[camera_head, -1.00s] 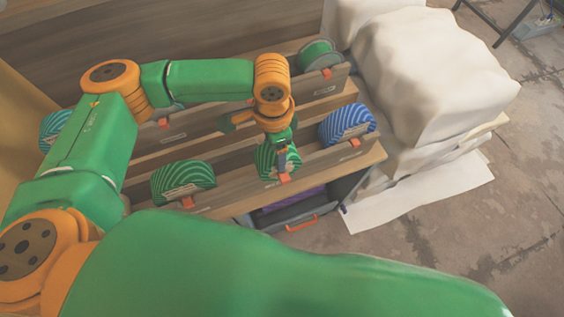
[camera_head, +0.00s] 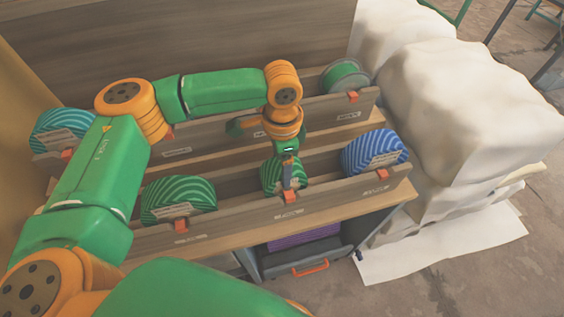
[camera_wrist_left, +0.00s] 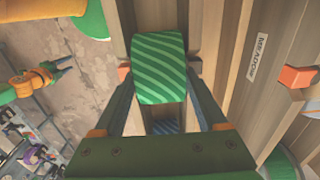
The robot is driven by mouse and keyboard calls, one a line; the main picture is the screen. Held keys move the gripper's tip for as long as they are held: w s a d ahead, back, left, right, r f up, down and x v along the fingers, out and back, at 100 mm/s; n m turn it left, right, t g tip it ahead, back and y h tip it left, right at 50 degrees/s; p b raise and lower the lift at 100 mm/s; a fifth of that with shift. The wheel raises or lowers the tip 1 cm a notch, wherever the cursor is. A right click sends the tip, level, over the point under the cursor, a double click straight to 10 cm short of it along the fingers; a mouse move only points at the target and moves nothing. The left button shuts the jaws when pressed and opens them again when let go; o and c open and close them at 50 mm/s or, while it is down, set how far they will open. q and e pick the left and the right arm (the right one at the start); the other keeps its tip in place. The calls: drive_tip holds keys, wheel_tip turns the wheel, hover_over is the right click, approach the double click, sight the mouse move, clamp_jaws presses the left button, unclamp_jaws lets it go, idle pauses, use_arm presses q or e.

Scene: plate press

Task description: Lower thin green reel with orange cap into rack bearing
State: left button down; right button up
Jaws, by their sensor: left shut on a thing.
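The thin green striped reel (camera_head: 280,174) is at the front row of the wooden rack (camera_head: 236,219), below my left gripper (camera_head: 288,172). An orange piece (camera_head: 291,196) shows at its near side, by the rack's front board. My left gripper (camera_wrist_left: 161,88) is shut on the reel, one finger at each side. Whether its ends rest in the bearing is hidden. My right gripper (camera_wrist_left: 65,65) shows small in the left wrist view; its jaws are unclear.
A wider green striped reel (camera_head: 178,198) and a blue striped reel (camera_head: 374,152) flank it in the front row. Behind are a teal reel (camera_head: 62,130) and a green-rimmed reel (camera_head: 345,76). Pale covered stacks (camera_head: 470,110) stand close at right. A drawer (camera_head: 308,252) is below.

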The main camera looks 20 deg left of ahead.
use_arm(q)
drive_tip(key=shift+f, duration=0.55)
unclamp_jaws()
drive_tip(key=shift+s, duration=0.1)
wheel_tip(320, 180, up, 7)
drive_tip(key=shift+d+r+b, duration=0.1)
drive_tip(key=shift+b, duration=0.3)
